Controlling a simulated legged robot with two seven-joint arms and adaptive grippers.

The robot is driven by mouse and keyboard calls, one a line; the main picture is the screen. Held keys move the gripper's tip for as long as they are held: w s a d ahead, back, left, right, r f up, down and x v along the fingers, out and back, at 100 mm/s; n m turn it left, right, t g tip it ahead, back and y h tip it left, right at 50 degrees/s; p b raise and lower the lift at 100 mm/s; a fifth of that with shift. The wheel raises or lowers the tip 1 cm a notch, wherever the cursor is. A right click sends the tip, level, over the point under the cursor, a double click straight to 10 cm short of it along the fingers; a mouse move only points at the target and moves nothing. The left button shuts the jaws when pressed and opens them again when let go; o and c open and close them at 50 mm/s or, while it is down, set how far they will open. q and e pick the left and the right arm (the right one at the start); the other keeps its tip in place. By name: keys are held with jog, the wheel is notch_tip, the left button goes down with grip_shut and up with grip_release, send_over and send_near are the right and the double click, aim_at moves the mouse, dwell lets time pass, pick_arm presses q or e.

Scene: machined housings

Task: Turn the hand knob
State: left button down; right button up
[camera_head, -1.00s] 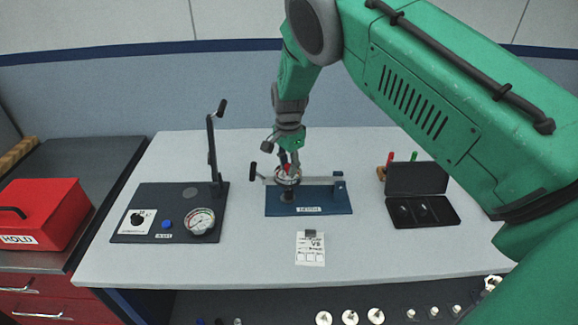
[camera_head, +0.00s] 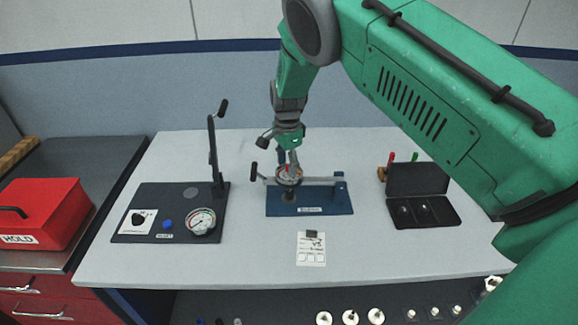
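My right gripper (camera_head: 288,163) reaches down from the green arm onto the blue clamp fixture (camera_head: 312,203) at the table's middle. Its fingers point down at a small round metal part with some red (camera_head: 289,177) on the fixture. They overlap it in the view, so I cannot tell whether they touch it or how far they are closed. A dark knob-like piece (camera_head: 288,197) sits below that part. A black knob (camera_head: 137,218) is on the white plate of the dark panel at the left, away from the gripper. My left gripper is not in view.
The dark panel (camera_head: 125,237) carries a gauge (camera_head: 201,221), a blue button (camera_head: 167,225) and an upright lever (camera_head: 213,150). An open black case (camera_head: 425,180) lies at right. A red box (camera_head: 45,212) stands at far left.

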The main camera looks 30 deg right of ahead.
aim_at(287, 165)
jog(key=shift+s+f, duration=0.1)
jog(key=shift+f, duration=0.05)
jog(key=shift+r, duration=0.4)
notch_tip(287, 165, up, 11)
dwell(0.4)
